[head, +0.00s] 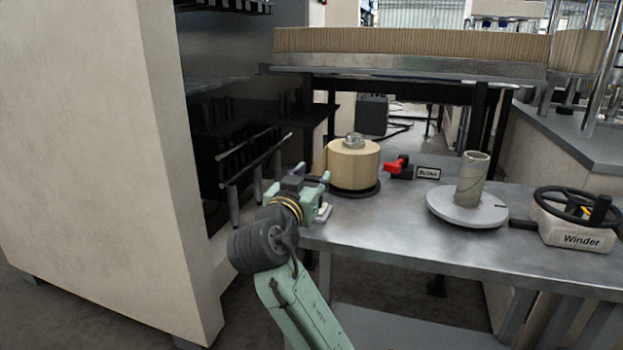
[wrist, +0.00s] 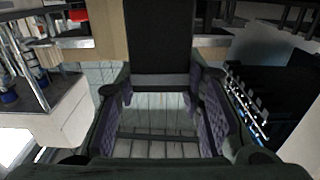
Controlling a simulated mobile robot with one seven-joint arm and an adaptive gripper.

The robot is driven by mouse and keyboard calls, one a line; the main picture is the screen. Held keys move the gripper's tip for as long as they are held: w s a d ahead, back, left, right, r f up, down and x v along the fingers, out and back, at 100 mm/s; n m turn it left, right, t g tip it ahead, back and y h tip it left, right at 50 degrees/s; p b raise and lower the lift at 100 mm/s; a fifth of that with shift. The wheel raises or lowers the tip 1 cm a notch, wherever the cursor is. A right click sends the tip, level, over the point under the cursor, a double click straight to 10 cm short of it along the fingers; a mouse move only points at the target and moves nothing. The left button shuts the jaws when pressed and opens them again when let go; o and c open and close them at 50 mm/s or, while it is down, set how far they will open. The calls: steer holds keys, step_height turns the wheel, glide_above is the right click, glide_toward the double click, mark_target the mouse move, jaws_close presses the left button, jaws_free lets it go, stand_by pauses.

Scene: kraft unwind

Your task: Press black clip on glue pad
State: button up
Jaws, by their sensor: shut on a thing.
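My gripper (head: 308,181) is at the left corner of the metal table, beside the black rack. In the wrist view a wide black piece, which looks like the black clip (wrist: 160,42), fills the space between the two fingers, and my gripper (wrist: 160,84) is shut on it. In the head view the clip cannot be told apart from the dark finger parts. A small pale block (head: 323,214) shows at the table corner just beside my gripper; I cannot tell whether it is the glue pad. No glue pad is clearly visible elsewhere.
On the metal table (head: 390,225) stand a kraft roll (head: 353,166), a red-handled valve (head: 397,165), a grey disc with a cardboard core (head: 471,180), and the Winder box with a handwheel (head: 577,228). A large beige cabinet (head: 95,150) stands left. The table's front middle is clear.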

mark_target(311, 177)
step_height(311, 177, up, 7)
steer(key=p, duration=0.5)
steer(key=shift+p, duration=0.4)
steer(key=shift+f, duration=0.1)
